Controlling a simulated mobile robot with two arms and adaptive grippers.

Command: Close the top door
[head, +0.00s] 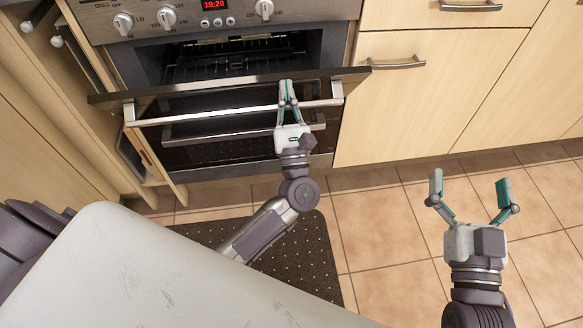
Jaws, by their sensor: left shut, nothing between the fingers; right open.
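The top oven door (190,100) is partly open, tilted out from the oven (215,57), whose rack shows inside. A long metal handle (205,115) runs across the door's front. My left gripper (287,88) is shut and empty, its fingertips at the door's upper edge, right of the door's middle. I cannot tell whether the fingertips touch the door. My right gripper (468,192) is open and empty over the tiled floor at the right, well away from the door.
A lower oven door (190,153) sits below the top one. Wooden drawers (430,90) with metal handles are to the right. At the left, a narrow cabinet front (150,150) stands pulled out by the oven. A dark dotted mat (310,260) lies on the floor.

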